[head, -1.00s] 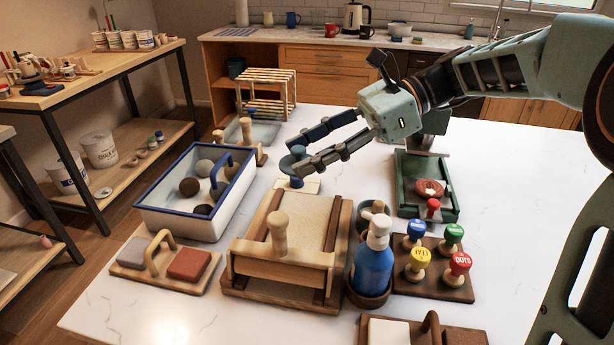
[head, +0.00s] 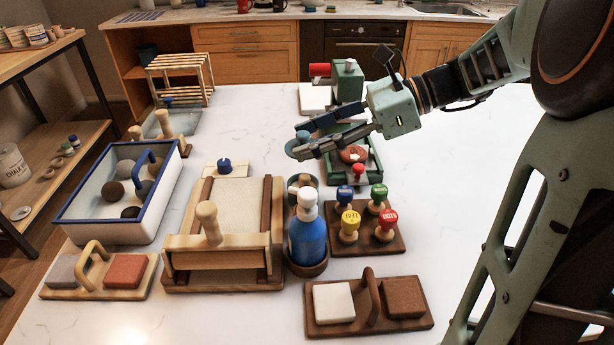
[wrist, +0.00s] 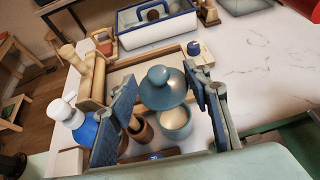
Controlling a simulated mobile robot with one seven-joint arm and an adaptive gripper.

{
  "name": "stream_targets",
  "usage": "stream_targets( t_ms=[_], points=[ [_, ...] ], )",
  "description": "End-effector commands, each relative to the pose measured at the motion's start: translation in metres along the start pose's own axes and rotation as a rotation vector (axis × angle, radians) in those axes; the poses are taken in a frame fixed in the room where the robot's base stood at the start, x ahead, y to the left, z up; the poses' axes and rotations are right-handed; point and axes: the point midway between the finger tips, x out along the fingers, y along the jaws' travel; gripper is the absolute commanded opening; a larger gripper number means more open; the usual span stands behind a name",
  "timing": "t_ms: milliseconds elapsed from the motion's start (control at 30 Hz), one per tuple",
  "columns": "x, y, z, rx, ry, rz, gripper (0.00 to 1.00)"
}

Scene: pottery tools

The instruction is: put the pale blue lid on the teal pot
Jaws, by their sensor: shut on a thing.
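The pale blue lid (head: 297,154) is round with a knob and is held between the fingers of my gripper (head: 304,142). In the wrist view the lid (wrist: 163,92) sits between both fingers, knob toward the camera. The teal pot (wrist: 175,123) shows partly below the lid in the wrist view, with a pale interior. The lid appears above and apart from the pot, overlapping its rim in that view. In the head view the pot (head: 293,182) stands behind the blue bottle, which hides much of it.
Open tabletop lies at far right.

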Motion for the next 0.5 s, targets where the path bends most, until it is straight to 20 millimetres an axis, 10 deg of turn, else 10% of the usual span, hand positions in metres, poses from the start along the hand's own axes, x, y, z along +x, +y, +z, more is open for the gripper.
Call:
stream_targets(
  t_ms=[500],
  points=[
    [0.033,0.001,-0.067,0.002,-0.001,0.003,0.21]
  ],
)
